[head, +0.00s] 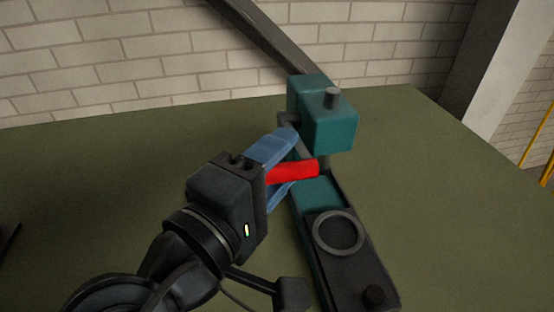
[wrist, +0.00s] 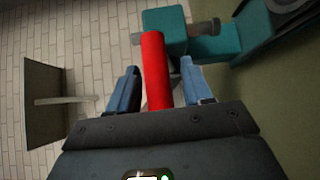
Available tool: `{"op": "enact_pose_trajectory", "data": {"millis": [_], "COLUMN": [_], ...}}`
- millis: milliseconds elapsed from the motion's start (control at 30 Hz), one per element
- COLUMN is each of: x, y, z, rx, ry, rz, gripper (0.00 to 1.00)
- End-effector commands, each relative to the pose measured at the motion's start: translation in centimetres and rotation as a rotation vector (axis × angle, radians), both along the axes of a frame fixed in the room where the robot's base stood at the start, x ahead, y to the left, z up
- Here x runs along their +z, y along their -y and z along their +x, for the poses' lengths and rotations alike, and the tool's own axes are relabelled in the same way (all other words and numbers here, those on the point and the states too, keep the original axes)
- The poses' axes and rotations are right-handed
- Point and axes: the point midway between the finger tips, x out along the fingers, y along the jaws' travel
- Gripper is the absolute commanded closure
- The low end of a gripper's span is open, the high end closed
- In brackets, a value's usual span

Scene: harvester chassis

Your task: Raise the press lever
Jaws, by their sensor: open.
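The press is a teal block (head: 330,128) on a dark base (head: 350,260) standing on the green surface. Its lever has a red handle (head: 292,172), which also shows in the wrist view (wrist: 156,70). My gripper (head: 292,165) reaches the handle from the left in the head view. In the wrist view its two blue fingers (wrist: 160,85) are open, with the red handle between them. A gap shows on each side of the handle, wider on the right. The far finger and the lever's joint are partly hidden in the head view.
A pale pillar (head: 500,60) and yellow rails (head: 540,150) are at the right.

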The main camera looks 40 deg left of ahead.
Motion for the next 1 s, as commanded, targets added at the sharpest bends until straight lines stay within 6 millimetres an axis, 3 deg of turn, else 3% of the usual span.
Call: {"op": "enact_pose_trajectory", "data": {"millis": [100,633,1000], "x": [-0.01,-0.03,0.02], "y": [0.0,0.0,0.0], "z": [-0.01,-0.04,-0.04], "rx": [0.0,0.0,0.0], "ry": [0.0,-0.001,0.0], "rz": [0.0,-0.001,-0.001], "gripper": [0.5,1.0,1.0]}}
